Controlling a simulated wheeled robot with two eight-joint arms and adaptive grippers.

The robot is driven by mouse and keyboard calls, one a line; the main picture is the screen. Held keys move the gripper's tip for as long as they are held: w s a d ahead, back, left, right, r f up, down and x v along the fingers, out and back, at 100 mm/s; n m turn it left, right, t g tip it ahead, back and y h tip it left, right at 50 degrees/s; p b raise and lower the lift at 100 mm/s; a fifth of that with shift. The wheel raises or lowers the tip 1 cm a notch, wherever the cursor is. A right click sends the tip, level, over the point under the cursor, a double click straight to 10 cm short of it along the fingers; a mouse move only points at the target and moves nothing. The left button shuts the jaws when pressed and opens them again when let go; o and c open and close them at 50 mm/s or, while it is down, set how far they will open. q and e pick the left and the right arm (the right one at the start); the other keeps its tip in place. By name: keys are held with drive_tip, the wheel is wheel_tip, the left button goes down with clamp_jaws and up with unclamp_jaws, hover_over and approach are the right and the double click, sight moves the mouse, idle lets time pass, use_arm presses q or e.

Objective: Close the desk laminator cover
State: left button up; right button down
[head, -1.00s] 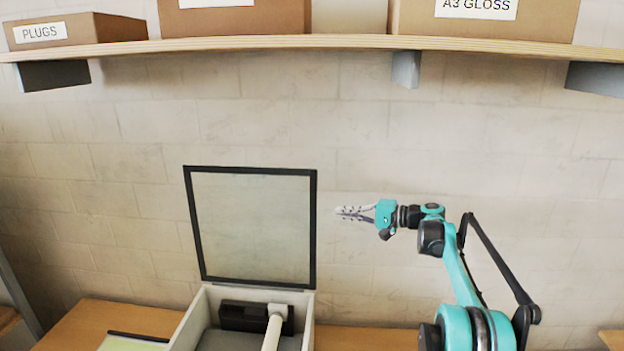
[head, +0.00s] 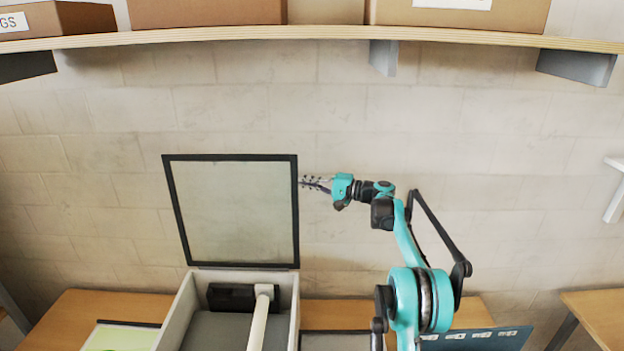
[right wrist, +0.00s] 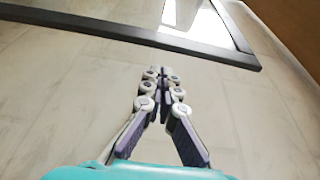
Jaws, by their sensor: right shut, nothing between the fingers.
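The laminator (head: 188,311) is a pale open-topped box on the desk, with a dark block and a pale roller inside. Its cover (head: 236,212), a clear panel in a black frame, stands upright, hinged at the box's back edge. In the right wrist view the cover's dark frame (right wrist: 150,36) crosses the top. My right gripper (head: 303,182) is shut and empty, just right of the cover's right edge in the head view. Its fingertips (right wrist: 160,73) point toward the frame in the right wrist view, with a gap showing. My left gripper is not in view.
A wooden shelf (head: 330,34) with cardboard boxes (head: 455,14) runs along the wall above. A green-topped sheet or board (head: 122,337) lies left of the laminator. A dark teal item (head: 480,339) lies on the desk at right. Bare wall (head: 520,170) is right of the arm.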

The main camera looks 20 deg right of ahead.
drive_tip(key=shift+s+a, duration=0.25)
drive_tip(key=shift+s, duration=0.25)
drive_tip(key=shift+s+a, duration=0.2)
drive_tip(key=shift+s, duration=0.3)
drive_tip(key=shift+s+r, duration=0.1)
